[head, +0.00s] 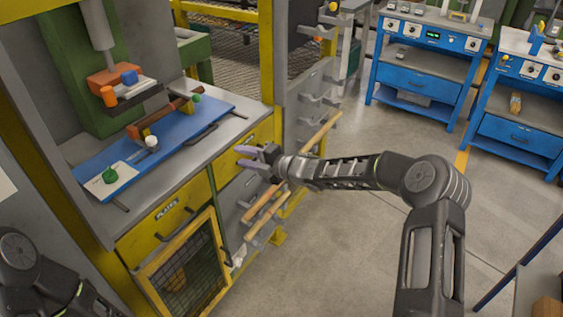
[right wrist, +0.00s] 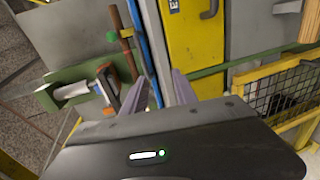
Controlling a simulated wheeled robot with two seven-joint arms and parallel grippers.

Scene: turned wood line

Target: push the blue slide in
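The blue slide (head: 178,138) is a long flat blue plate lying on the grey bench top of the yellow-framed machine. A dark bar handle (head: 200,135) runs along its front side. In the right wrist view, the blue slide (right wrist: 143,40) is a narrow strip, seen between the fingertips. My right gripper (head: 245,156) is open and empty, with its two pale purple fingers apart. It is in front of the yellow drawer, to the right of the slide and apart from it. My left arm shows at the lower left, but its gripper is out of view.
A green press (head: 72,70) with an orange clamp stands behind the slide. A brown turned piece (head: 160,115) lies over the slide. Yellow drawers (head: 165,213) and a mesh door (head: 180,270) are below. Wooden rails (head: 320,133) jut out at right.

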